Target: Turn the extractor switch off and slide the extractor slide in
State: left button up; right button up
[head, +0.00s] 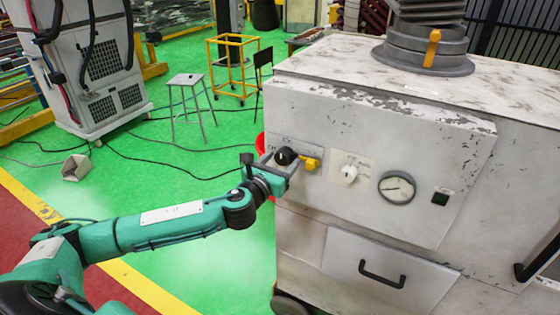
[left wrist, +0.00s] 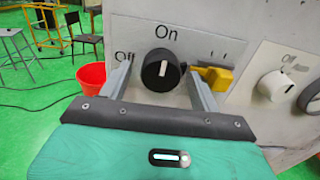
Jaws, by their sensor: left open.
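The extractor switch (head: 285,156) is a round black knob on the front panel of a worn white cabinet. In the left wrist view the knob (left wrist: 161,70) has a white mark pointing roughly up, toward "On"; "Off" is printed at its left. My left gripper (head: 273,166) is open, with one finger on each side of the knob; contact cannot be told. An orange tab (head: 433,47) on the grey duct collar on top of the cabinet looks like the extractor slide; how far out it is cannot be told. My right gripper is not in view.
A yellow handle (head: 310,163) sits close to the right of the knob, near the right finger. Further right are a white knob (head: 348,173) and a gauge (head: 397,187). A red bucket (left wrist: 92,77) stands on the floor behind. A stool (head: 187,95) stands further back.

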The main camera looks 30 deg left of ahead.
pick_arm(q)
jog(key=shift+c, duration=0.3)
jog(key=c, duration=0.9)
jog(key=shift+n, duration=0.3)
jog(key=n, duration=0.3)
jog(key=shift+n+b, duration=0.4)
jog(key=n, duration=0.4)
jog(key=shift+d+r+n, duration=0.1)
jog(key=shift+d+n, duration=0.05)
jog(key=shift+n, duration=0.15)
jog(key=n, duration=0.4)
jog(key=shift+b, duration=0.3)
jog(key=shift+r+n, duration=0.15)
jog(key=shift+n, duration=2.25)
